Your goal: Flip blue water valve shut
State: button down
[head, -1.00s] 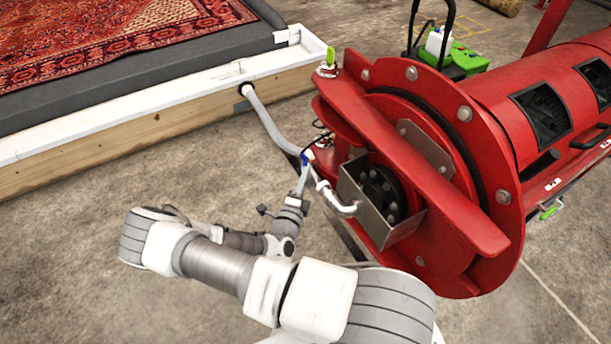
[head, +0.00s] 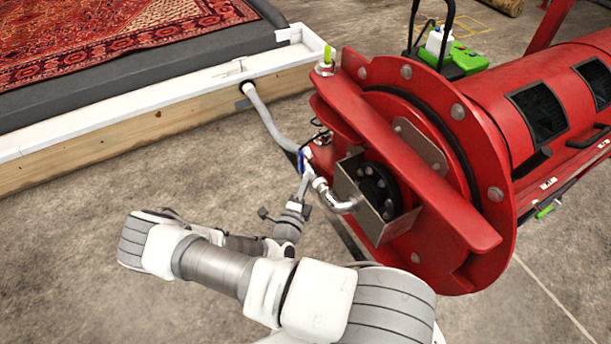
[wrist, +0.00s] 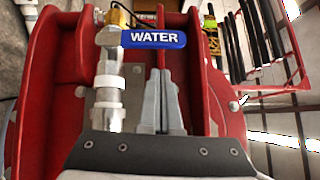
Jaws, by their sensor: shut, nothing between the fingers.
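The blue water valve handle (wrist: 153,39), labelled WATER, sits on a brass and chrome valve body (wrist: 109,40) in the wrist view. The handle points right, crosswise to the pipe that runs down the picture. My gripper (wrist: 162,74) is shut and empty. Its fingertips are just below the handle's middle in that view; I cannot tell whether they touch it. In the head view the handle is a small blue strip (head: 301,160) by the red machine's end, with my gripper (head: 305,175) right beside it, partly overlapping the valve.
The red drum machine (head: 440,150) fills the right side. A silver elbow pipe (head: 335,202) runs from the valve into a metal bracket (head: 350,185). A grey hose (head: 265,115) leads to the white-rimmed pit edge (head: 150,105). Concrete floor is clear at left.

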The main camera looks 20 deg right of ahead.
jog(key=v, duration=1)
jog(key=shift+s+r, duration=0.25)
jog(key=shift+s, duration=0.25)
jog(key=shift+d, duration=0.1)
jog(key=s+a+r+n+g+y, duration=0.1)
jog(key=s+r+n+y, duration=0.3)
jog(key=r+n, duration=0.5)
jog(key=s+a+r+n+g+y, duration=0.1)
jog(key=s+r+n+g+y, duration=0.3)
jog(key=r+n, duration=0.5)
jog(key=s+a+r+n+g+y, duration=0.1)
jog(key=s+r+n+g+y, duration=0.2)
jog(key=r, duration=1.7)
jog(key=s+n+y, duration=0.1)
jog(key=s+n, duration=0.2)
jog(key=n, duration=0.3)
jog(key=shift+a+r, duration=0.2)
jog(key=shift+a, duration=0.15)
